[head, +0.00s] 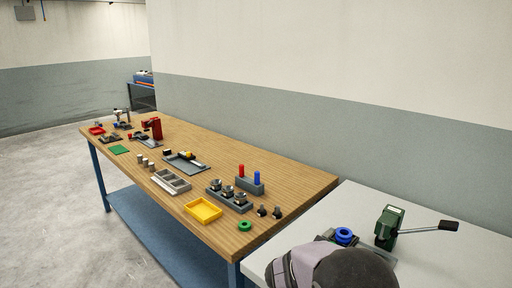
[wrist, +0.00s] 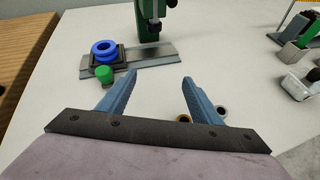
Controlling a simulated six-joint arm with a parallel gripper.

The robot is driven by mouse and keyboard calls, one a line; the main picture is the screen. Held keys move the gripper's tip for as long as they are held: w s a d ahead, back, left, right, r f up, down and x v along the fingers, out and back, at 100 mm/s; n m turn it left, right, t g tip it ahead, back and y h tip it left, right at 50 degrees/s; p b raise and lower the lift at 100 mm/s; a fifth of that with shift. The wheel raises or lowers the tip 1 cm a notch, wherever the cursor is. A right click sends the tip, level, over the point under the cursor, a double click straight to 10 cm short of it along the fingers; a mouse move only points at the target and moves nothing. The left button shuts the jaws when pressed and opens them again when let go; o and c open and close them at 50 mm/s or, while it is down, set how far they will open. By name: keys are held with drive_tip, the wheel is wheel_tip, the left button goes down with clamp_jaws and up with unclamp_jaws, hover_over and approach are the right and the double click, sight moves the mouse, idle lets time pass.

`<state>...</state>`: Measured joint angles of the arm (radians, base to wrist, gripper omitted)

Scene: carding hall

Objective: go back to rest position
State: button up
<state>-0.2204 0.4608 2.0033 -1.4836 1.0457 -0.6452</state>
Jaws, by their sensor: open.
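My gripper (wrist: 152,92) shows in the wrist view with its two blue-grey fingers spread apart and nothing between them. It is over the pale table top (wrist: 60,105), in front of a green press (wrist: 150,18) on a grey base plate. In the head view only a rounded dark and grey part of my arm shows at the bottom, and the fingertips are hidden.
A blue ring (wrist: 104,49) sits on a dark block on the plate, with a green knob (wrist: 104,74) in front. Small rings (wrist: 222,111) lie by the right finger. The press (head: 389,226) has a lever. A wooden bench (head: 270,180) holds a yellow tray (head: 203,209).

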drive_tip(key=s+m+g, duration=0.1)
drive_tip(key=s, duration=0.2)
drive_tip(key=s+d+m+g+p, duration=0.1)
drive_tip(key=s, duration=0.2)
drive_tip(key=s+d+m+g, duration=0.1)
drive_tip(key=s+m+g, duration=0.1)
drive_tip(key=s, duration=0.1)
drive_tip(key=shift+f+p, duration=0.2)
drive_tip(key=shift+p, duration=0.1)
drive_tip(key=s+a+m+g+y+p, duration=0.2)
drive_tip(key=s+a+m+y+p, duration=0.4)
drive_tip(key=s+a+m+y, duration=0.9)
wheel_tip(320, 180, down, 34)
drive_tip(key=s+d+m+h+b, duration=0.1)
drive_tip(key=s+m+h+b, duration=0.1)
drive_tip(key=b, duration=3.2)
drive_tip(key=shift+d+m+h+b, duration=0.3)
drive_tip(key=shift+m+h, duration=0.4)
drive_tip(key=shift+h, duration=0.2)
